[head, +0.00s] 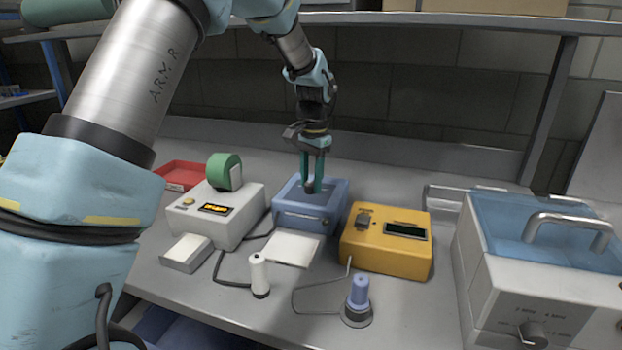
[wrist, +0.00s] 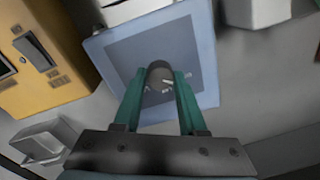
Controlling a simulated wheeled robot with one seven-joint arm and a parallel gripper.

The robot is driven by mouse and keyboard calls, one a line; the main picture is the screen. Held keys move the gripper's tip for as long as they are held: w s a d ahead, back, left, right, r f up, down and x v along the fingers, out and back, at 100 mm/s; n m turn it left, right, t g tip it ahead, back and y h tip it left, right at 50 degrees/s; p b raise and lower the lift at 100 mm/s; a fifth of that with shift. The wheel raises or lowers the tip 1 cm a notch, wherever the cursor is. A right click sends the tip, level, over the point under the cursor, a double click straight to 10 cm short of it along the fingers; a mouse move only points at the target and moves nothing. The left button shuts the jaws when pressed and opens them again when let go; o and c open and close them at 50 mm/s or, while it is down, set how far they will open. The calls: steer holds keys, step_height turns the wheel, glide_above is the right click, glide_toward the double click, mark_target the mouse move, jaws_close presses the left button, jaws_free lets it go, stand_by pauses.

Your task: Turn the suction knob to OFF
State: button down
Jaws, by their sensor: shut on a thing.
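My gripper (head: 312,188) points down over the blue box (head: 303,222) on the bench. In the wrist view, the green fingers of my gripper (wrist: 160,84) close on both sides of a round grey-brown knob (wrist: 160,70) on the top face of the blue box (wrist: 208,58). Small white markings show on or beside the knob, too small to read. In the head view the fingers mostly hide this knob. Another dark knob (head: 531,334) with a printed scale is on the front of the large grey unit at the right, away from my gripper.
A yellow unit (head: 385,252) stands just right of the blue box. A white unit with a green roll (head: 226,172) stands at its left. A white spool (head: 259,275) and a blue-handled tool (head: 358,294) stand in front. A shelf (head: 440,17) runs above.

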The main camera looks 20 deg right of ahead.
steer(key=shift+n, duration=0.6)
steer(key=shift+c, duration=2.3)
jaws_free()
step_height(320, 180, up, 11)
steer(key=b, duration=0.1)
steer(key=shift+s+d+b, duration=0.15)
steer(key=shift+s+b, duration=0.1)
steer(key=shift+b, duration=0.15)
steer(key=shift+f, duration=0.15)
